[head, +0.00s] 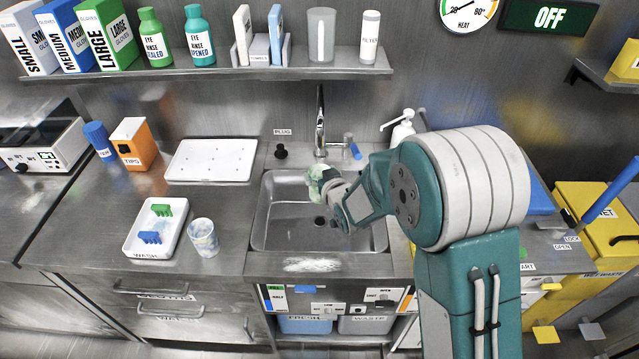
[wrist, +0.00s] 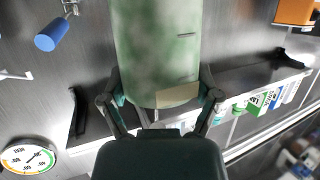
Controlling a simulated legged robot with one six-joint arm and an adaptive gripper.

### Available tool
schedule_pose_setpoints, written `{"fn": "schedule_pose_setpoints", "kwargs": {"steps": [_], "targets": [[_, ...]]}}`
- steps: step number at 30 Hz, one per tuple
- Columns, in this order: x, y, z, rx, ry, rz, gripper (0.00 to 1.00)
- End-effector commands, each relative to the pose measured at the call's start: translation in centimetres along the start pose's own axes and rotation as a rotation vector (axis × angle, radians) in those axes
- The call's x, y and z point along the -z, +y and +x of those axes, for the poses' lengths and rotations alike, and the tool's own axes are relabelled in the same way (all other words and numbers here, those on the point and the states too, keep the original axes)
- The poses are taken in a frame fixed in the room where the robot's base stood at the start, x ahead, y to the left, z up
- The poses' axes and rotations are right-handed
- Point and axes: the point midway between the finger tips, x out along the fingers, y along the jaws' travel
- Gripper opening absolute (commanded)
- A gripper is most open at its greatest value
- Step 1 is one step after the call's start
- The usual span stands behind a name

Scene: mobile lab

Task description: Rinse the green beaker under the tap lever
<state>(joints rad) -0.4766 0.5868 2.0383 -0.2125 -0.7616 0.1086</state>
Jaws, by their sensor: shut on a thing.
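The green beaker (head: 316,183) is pale green with whitish smudges. It is over the sink (head: 283,240), below and in front of the metal tap (head: 320,125), and its exact tilt is hard to tell. My gripper (head: 330,190) is shut on it from the right. In the wrist view the beaker (wrist: 155,45) fills the top middle between the two fingers. The blue-tipped tap lever (head: 353,149) is right of the tap, apart from my gripper; a blue cylinder that looks like it shows at upper left of the wrist view (wrist: 52,34). I see no running water.
A wash tray (head: 136,245) with green and blue brushes and a smudged beaker (head: 203,237) stand left of the sink. A white drying tray (head: 211,160) lies behind them. A soap bottle (head: 403,127) stands right of the tap. A loaded shelf (head: 200,72) hangs above.

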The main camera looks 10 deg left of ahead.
Motion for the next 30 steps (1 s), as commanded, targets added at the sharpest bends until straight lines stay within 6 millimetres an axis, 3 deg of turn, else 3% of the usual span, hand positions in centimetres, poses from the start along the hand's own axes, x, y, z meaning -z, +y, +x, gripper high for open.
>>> {"fn": "schedule_pose_setpoints", "kwargs": {"steps": [8,30], "targets": [[-0.1,0.8,-0.5,-0.001,0.001,0.001,0.37],[0.1,-0.3,0.2,0.000,0.000,0.001,0.37]]}}
